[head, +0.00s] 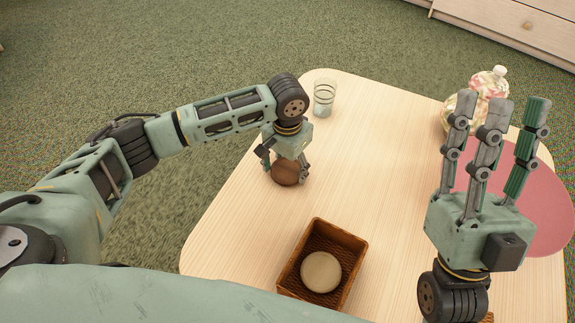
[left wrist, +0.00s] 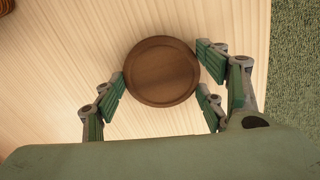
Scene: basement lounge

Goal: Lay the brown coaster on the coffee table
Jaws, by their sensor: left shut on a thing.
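The brown coaster (head: 286,173) is a round dark-wood disc over the light wood coffee table (head: 375,150), near its left edge. My left gripper (head: 285,165) points down at the table and is shut on the coaster. In the left wrist view the coaster (left wrist: 162,71) sits between the green-padded fingers (left wrist: 163,85). I cannot tell whether the coaster touches the table top. My right gripper (head: 497,150) is raised over the table's right side, fingers up, spread and empty.
A brown wicker basket (head: 291,272) with a round pale thing (head: 321,272) in it stands at the table's front. A glass (head: 324,97) stands at the far left corner. A patterned jar (head: 462,112) and a pink round mat (head: 550,200) are at right. The table's middle is clear.

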